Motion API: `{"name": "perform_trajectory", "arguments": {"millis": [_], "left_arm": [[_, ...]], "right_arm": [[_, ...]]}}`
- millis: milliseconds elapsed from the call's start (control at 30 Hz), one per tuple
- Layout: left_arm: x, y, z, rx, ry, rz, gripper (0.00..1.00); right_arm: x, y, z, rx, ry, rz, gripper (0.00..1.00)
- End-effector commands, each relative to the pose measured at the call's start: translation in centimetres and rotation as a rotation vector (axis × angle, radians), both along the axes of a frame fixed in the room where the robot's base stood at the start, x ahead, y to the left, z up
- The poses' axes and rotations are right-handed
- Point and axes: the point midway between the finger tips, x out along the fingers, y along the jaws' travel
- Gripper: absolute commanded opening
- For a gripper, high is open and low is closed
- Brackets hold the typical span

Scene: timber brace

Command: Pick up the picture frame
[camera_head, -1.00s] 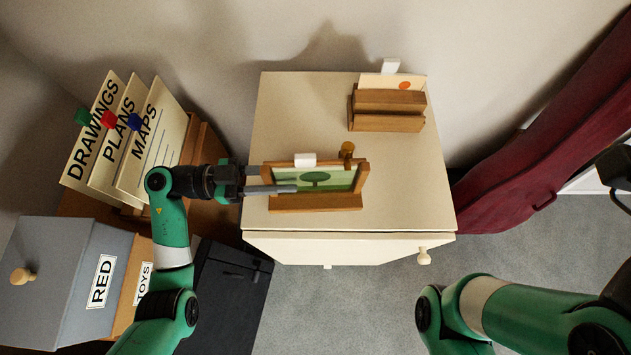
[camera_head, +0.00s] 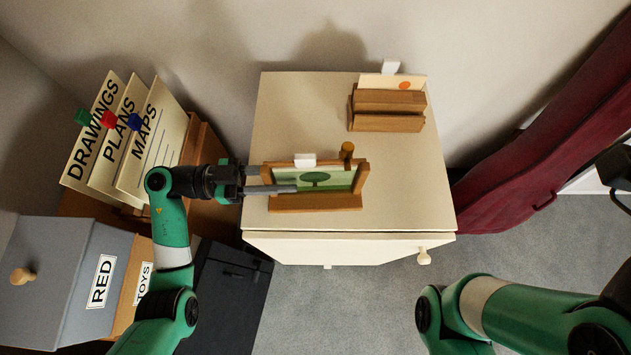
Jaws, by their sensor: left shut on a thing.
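The picture frame (camera_head: 316,202) has a brown wooden border around a green picture with a dark tree shape. It stands on the cream cabinet top, left of the middle. My left gripper (camera_head: 278,180) reaches in from the left and is shut on the frame's left side. One finger lies in front of the picture, the other is largely hidden behind the border. I cannot tell whether the frame is clear of the cabinet top. My right arm shows at the lower right, but its gripper is out of view.
The cabinet top (camera_head: 405,190) is clear to the right of the frame. A wooden holder (camera_head: 388,110) with a card stands at the back right. A white tab and a brown peg show behind the frame. Labelled folders (camera_head: 130,140) and a grey box (camera_head: 65,265) stand at left.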

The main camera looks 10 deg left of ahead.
Motion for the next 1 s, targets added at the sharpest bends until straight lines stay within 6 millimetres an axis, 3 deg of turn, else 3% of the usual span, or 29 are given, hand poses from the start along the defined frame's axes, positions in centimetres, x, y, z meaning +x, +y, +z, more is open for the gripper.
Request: {"name": "perform_trajectory", "arguments": {"millis": [467, 767, 1000], "left_arm": [[0.0, 0.0, 0.6, -0.001, -0.002, 0.0, 0.0], [0.0, 0.0, 3.8, -0.001, -0.004, 0.0, 0.0], [-3.0, 0.0, 7.4, -0.002, -0.004, 0.0, 0.0]], "right_arm": [[0.0, 0.0, 0.4, 0.0, 0.0, 0.0, 0.56], [0.0, 0.0, 2.8, 0.0, 0.0, 0.0, 0.56], [0.0, 0.0, 5.7, 0.0, 0.0, 0.0, 0.56]]}}
